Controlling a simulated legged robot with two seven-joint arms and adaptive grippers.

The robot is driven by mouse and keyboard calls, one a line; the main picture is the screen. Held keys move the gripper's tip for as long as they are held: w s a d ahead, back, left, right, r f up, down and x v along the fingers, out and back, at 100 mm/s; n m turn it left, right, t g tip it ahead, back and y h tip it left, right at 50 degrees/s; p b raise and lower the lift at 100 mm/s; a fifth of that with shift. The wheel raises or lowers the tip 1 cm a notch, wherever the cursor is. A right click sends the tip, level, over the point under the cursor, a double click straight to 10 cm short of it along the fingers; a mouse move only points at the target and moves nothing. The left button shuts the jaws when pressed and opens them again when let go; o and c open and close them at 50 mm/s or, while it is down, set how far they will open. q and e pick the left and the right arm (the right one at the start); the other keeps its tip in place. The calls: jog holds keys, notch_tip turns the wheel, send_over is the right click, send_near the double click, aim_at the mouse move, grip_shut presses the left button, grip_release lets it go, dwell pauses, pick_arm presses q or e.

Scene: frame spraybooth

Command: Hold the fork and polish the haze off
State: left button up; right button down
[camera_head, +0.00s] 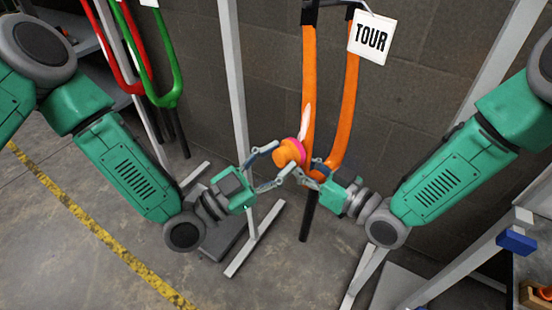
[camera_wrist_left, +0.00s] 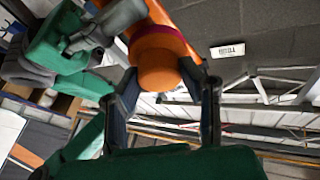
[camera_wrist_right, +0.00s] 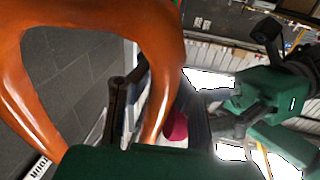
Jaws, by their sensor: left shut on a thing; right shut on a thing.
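The orange fork (camera_head: 350,100) hangs upside down in the head view, with a TOUR tag (camera_head: 371,38) at its top and a dark tube below. A pale whitish haze patch (camera_head: 306,118) shows on its left leg. My left gripper (camera_head: 276,165) is shut on a round orange polishing pad (camera_head: 287,153) with a pink band. The pad is at the lower left leg; contact is unclear. My right gripper (camera_head: 312,172) is shut on the fork near its crown. The fork's arch also fills the left of the right wrist view (camera_wrist_right: 90,12). The pad shows in the left wrist view (camera_wrist_left: 165,66).
A red fork (camera_head: 108,45) and a green fork (camera_head: 165,95) hang at the left. A grey upright post (camera_head: 233,80) stands just left of the orange fork. A dark block wall (camera_head: 425,95) is behind. A yellow line (camera_head: 95,235) crosses the floor.

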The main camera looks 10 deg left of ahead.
pick_arm(q)
jog(key=shift+w+d, duration=0.25)
jog(key=shift+w, duration=0.05)
pick_arm(e)
jog(key=shift+s+f, duration=0.1)
jog(key=shift+f, duration=0.1)
pick_arm(q)
jog(key=shift+w+d+r, duration=0.1)
jog(key=shift+w+r, duration=0.05)
jog(key=shift+r, duration=1.75)
jog(key=shift+w+d+r, duration=0.15)
jog(key=shift+r, duration=1.7)
jog(key=shift+w+d+r, duration=0.1)
jog(key=shift+w+r, duration=0.05)
jog(key=shift+r, duration=1.75)
jog(key=shift+f, duration=0.7)
pick_arm(e)
jog(key=shift+s+a, duration=0.1)
pick_arm(q)
jog(key=shift+s+a+f, duration=0.1)
jog(key=shift+f, duration=1)
jog(key=shift+s+a+f, duration=0.1)
jog(key=shift+s+f, duration=0.05)
jog(key=shift+f, duration=1)
jog(key=shift+s+a+f, duration=0.1)
jog(key=shift+f, duration=1)
jog(key=shift+f, duration=1.75)
